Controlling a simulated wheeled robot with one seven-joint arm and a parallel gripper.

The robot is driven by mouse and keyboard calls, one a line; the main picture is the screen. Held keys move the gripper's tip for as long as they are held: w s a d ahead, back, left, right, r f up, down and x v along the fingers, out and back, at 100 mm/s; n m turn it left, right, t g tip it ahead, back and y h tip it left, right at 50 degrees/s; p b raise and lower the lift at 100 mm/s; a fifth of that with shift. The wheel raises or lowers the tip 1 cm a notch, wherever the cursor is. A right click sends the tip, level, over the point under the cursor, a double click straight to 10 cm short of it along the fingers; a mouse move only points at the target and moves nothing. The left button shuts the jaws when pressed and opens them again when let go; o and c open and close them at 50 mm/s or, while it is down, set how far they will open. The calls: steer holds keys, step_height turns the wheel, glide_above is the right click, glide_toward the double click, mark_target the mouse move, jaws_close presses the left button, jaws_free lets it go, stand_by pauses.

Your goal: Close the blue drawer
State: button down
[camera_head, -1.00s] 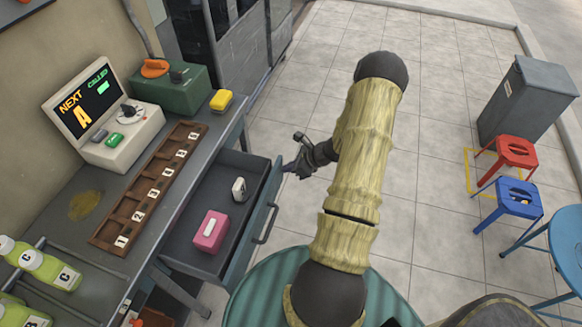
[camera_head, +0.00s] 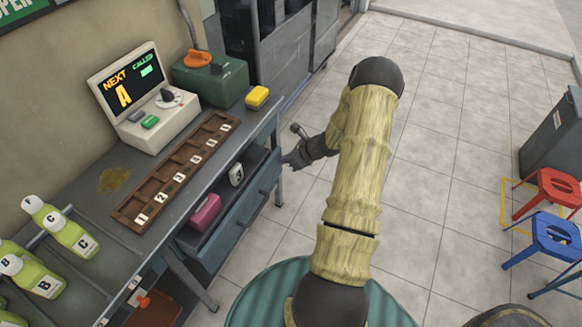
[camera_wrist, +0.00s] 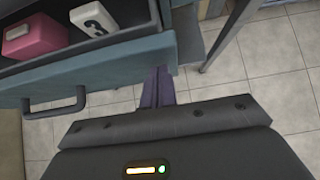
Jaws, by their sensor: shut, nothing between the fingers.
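The blue drawer (camera_head: 250,210) sits under the grey counter and is open by a part of its depth. Its front panel (camera_wrist: 100,72) with a dark bar handle (camera_wrist: 58,104) shows in the wrist view. A pink box (camera_head: 205,211) and a white block marked 3 (camera_head: 236,174) are inside it. My gripper (camera_head: 285,160) is shut and empty at the far end of the drawer front. In the wrist view its fingers (camera_wrist: 158,84) are together at the panel's right end; I cannot tell whether they touch it.
On the counter are a display machine (camera_head: 145,100), a green box (camera_head: 210,80), a yellow block (camera_head: 257,96), a wooden numbered tray (camera_head: 150,190) and green bottles (camera_head: 70,235). Red (camera_head: 550,190) and blue (camera_head: 548,240) stools stand at right. The tiled floor between is clear.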

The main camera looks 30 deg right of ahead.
mark_target(270, 152)
steer(key=w+a, duration=0.1)
steer(key=w, duration=0.1)
steer(key=w+a, duration=0.2)
steer(key=w, duration=0.1)
steer(key=w+a, duration=0.1)
steer(key=w, duration=0.2)
steer(key=shift+w+a+b, duration=0.2)
steer(key=shift+a+b, duration=0.15)
steer(key=shift+w+a+r, duration=0.15)
steer(key=shift+w+a, duration=0.05)
steer(key=shift+w, duration=0.05)
steer(key=shift+w+a, duration=0.1)
steer(key=shift+a, duration=0.1)
steer(key=s+d, duration=0.2)
steer(key=s, duration=0.1)
steer(key=shift+s+d+b, duration=0.2)
steer(key=shift+d+b, duration=0.1)
steer(key=v, duration=1)
steer(key=shift+s+d+p, duration=0.15)
steer(key=shift+s+p, duration=0.15)
steer(key=shift+s, duration=0.15)
steer(key=shift+w, duration=0.1)
